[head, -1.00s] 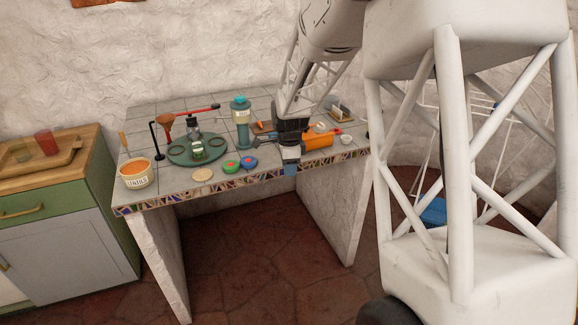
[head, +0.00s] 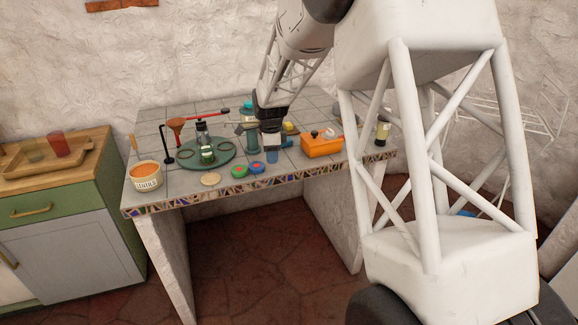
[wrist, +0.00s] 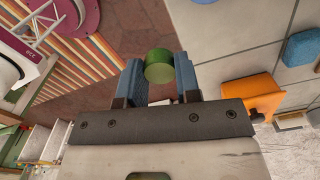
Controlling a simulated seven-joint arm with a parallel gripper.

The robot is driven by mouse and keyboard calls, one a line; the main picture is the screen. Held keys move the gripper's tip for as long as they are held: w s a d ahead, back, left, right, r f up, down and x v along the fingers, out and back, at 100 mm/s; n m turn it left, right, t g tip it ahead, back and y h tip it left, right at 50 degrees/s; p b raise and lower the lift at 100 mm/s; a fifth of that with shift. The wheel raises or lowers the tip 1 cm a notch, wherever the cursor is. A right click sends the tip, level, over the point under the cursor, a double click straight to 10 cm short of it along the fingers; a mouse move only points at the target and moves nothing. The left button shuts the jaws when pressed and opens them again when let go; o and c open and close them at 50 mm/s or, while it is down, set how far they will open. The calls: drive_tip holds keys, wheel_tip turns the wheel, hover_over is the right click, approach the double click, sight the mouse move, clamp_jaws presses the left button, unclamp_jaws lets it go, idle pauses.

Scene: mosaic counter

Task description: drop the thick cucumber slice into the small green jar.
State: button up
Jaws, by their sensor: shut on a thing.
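My gripper (head: 272,156) is shut on a thick green cucumber slice (wrist: 158,66), which sits between its two blue fingertips in the wrist view. In the head view the gripper is above the counter near its front edge, just right of a small blue-rimmed dish (head: 257,167); the slice cannot be made out there. A small green jar with a pale label (head: 207,156) stands on a round green tray (head: 227,147), to the left of my gripper.
A green-and-red round piece (head: 239,171) and a pale disc (head: 211,180) lie along the front edge. A tall teal grinder-like object (head: 251,135) stands behind my gripper. An orange box (head: 322,146) is to the right. A labelled tub (head: 145,176) stands at the left corner.

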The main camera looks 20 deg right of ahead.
drive_tip(key=w+a+r, duration=0.2)
drive_tip(key=w+a, duration=0.3)
drive_tip(key=a, duration=0.1)
drive_tip(key=w+a+r, duration=0.2)
drive_tip(key=w+a, duration=0.4)
drive_tip(key=a, duration=0.1)
drive_tip(key=w+a+r, duration=0.2)
drive_tip(key=w+a, duration=0.3)
drive_tip(key=a, duration=0.1)
drive_tip(key=shift+w+a+r, duration=0.15)
drive_tip(key=shift+a, duration=0.25)
drive_tip(key=shift+f, duration=0.2)
drive_tip(key=shift+f, duration=2.3)
drive_tip(key=shift+f, duration=0.35)
drive_tip(key=o, duration=1)
drive_tip(key=shift+r, duration=0.1)
